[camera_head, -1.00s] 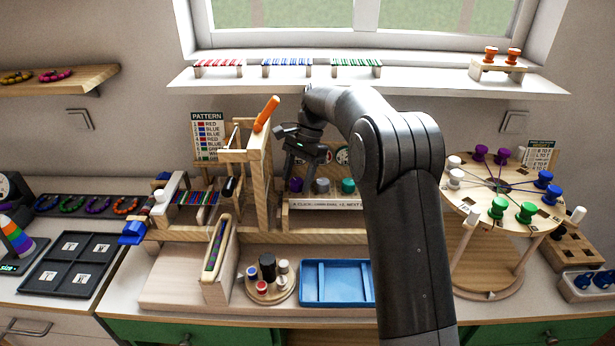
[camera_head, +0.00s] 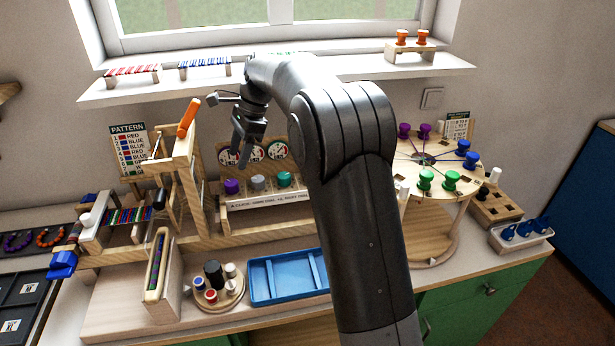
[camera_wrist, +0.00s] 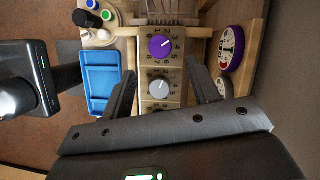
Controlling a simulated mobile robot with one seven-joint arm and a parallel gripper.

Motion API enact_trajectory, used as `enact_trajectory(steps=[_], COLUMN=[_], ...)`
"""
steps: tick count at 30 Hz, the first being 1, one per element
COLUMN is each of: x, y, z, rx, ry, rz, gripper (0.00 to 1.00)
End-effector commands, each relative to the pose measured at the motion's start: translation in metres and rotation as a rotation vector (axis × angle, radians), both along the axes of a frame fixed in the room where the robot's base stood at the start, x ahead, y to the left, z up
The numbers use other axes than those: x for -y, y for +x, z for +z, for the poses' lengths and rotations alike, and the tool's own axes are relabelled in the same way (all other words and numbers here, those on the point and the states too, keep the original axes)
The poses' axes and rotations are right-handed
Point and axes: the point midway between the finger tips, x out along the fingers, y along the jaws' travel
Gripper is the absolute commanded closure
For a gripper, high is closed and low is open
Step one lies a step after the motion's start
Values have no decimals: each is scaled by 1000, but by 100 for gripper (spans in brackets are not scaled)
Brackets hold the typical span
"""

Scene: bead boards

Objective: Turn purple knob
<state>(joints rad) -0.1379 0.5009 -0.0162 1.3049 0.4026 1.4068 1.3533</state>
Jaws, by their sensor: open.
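The purple knob (camera_head: 232,186) is at the left end of a wooden panel, beside a grey knob (camera_head: 257,183) and a teal knob (camera_head: 284,179). My gripper (camera_head: 243,158) is open above the panel, over the purple and grey knobs, with its fingers pointing down. In the wrist view the purple knob (camera_wrist: 160,46) has a white pointer line and numbers around it. It lies just past my open fingertips (camera_wrist: 162,68), and the grey knob (camera_wrist: 158,88) shows between the fingers. Nothing is held. No contact with a knob is visible.
Round dials (camera_head: 277,150) stand on a board behind the knobs. A wooden frame with an orange handle (camera_head: 188,117) stands close on the left. A blue tray (camera_head: 288,276) and a round holder with pegs (camera_head: 217,297) lie in front. A round peg table (camera_head: 438,157) stands right.

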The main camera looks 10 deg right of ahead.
Motion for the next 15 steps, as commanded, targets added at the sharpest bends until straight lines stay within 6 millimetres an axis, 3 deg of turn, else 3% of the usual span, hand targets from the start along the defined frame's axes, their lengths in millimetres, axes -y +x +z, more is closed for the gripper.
enact_trajectory(steps=[5, 15], x=[14, 34], y=[1, -38], z=[33, 57], rx=[8, 130], ry=[-1, -33], rz=[5, 126], gripper=[45, 45])
